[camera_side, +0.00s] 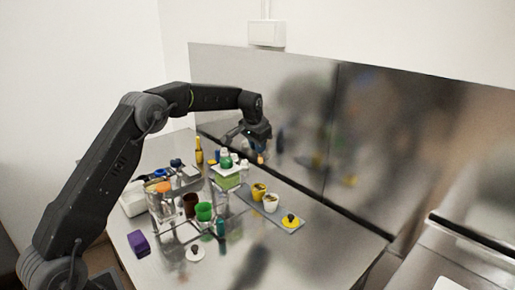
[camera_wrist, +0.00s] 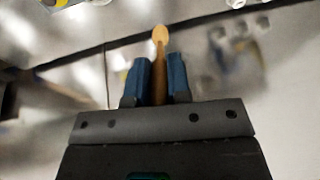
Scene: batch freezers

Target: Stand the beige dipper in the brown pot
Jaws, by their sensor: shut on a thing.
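My gripper (camera_side: 257,147) is raised above the far side of the table, near the metal back wall. In the wrist view my gripper (camera_wrist: 158,78) has its two blue fingers shut on the beige dipper (camera_wrist: 160,36), whose rounded end sticks out past the fingertips. The dipper (camera_side: 261,158) is only a small orange-tan spot below the jaws in the side view. The brown pot (camera_side: 190,205) stands upright on the table among other containers, left of and nearer than my gripper. I cannot make out the pot in the wrist view.
A green cup (camera_side: 204,212) stands right beside the brown pot, with a clear container (camera_side: 160,209) on its other side. The table's right part is clear.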

